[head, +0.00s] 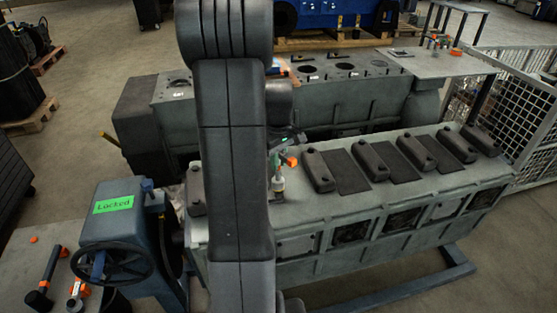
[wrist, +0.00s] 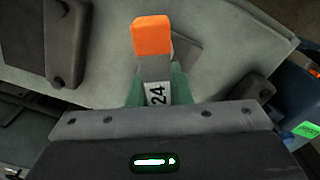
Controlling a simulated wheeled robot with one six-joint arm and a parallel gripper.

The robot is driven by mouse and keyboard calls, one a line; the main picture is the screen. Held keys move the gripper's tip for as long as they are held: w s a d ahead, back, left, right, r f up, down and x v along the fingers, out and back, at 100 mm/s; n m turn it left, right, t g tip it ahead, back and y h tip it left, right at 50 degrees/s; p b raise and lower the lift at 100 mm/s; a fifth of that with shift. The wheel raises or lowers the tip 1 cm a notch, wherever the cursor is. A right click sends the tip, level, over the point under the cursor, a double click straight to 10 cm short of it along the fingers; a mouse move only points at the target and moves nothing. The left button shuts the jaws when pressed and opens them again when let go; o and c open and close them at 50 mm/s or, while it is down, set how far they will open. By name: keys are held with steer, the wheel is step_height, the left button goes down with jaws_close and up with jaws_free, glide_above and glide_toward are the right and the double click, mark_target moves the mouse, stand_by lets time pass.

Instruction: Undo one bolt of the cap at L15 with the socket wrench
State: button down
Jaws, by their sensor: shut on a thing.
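My gripper (wrist: 158,92) is shut on the socket wrench (wrist: 152,38), which has an orange end and a grey part marked 24 between the green fingers. In the head view the gripper (head: 279,168) is above the near engine block, partly behind my arm, and an orange end (head: 292,161) shows beside it. The near engine block (head: 310,218) has a row of dark raised covers (head: 318,171) along its top. Whether the wrench touches the block cannot be told.
A blue stand with a handwheel (head: 112,262) and a green "Locked" label (head: 114,204) is at the block's left end. A hammer (head: 44,277) lies on the table at lower left. A second block (head: 345,98) stands behind; a mesh cage (head: 515,110) stands right.

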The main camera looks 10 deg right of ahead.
steer(key=n, duration=0.7)
steer(key=shift+d+n, duration=0.1)
steer(key=shift+n, duration=0.2)
steer(key=n, duration=0.8)
steer(key=shift+w+r, duration=0.1)
